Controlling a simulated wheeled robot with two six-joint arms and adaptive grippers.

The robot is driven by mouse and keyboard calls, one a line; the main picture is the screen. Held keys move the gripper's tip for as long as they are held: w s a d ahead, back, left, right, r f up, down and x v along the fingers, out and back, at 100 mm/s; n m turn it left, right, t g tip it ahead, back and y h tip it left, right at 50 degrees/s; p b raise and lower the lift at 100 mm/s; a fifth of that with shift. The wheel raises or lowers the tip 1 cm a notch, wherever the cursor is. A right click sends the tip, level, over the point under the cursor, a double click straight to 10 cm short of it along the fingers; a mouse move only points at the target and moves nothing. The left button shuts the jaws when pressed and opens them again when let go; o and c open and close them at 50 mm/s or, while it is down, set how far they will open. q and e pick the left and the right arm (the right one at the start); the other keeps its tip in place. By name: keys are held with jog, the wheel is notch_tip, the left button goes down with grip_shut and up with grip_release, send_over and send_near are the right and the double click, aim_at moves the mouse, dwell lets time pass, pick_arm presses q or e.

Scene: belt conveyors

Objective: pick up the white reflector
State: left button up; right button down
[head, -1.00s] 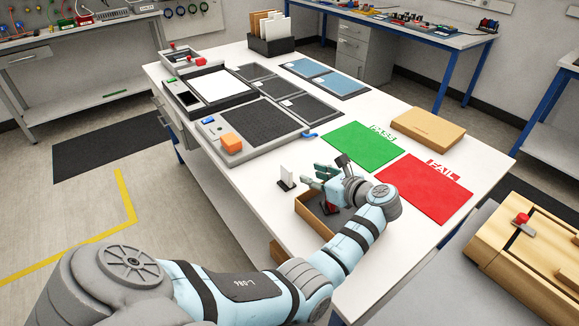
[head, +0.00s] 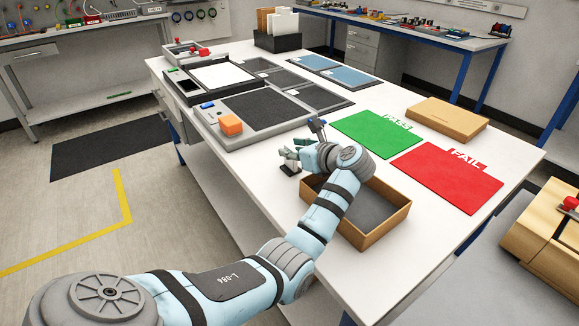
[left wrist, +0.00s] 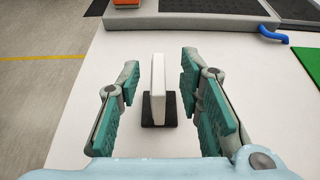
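The white reflector (left wrist: 158,88) is a thin upright plate on a small black base (left wrist: 159,112) on the white table. In the left wrist view it stands between the two green-padded fingers of my left gripper (left wrist: 165,100). In the head view my left gripper (head: 291,156) is at the reflector, which is mostly hidden behind the fingers and wrist. My right gripper is not in view.
A cardboard-brown open box (head: 378,233) stands beside my left forearm. Green PASS (head: 377,137) and red FAIL (head: 446,178) mats lie to the right. A grey fixture with an orange block (head: 231,125) is behind the reflector. A blue-handled part (left wrist: 271,32) lies near it.

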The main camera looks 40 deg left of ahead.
pick_arm(q)
jog(key=shift+r, duration=0.1)
grip_shut()
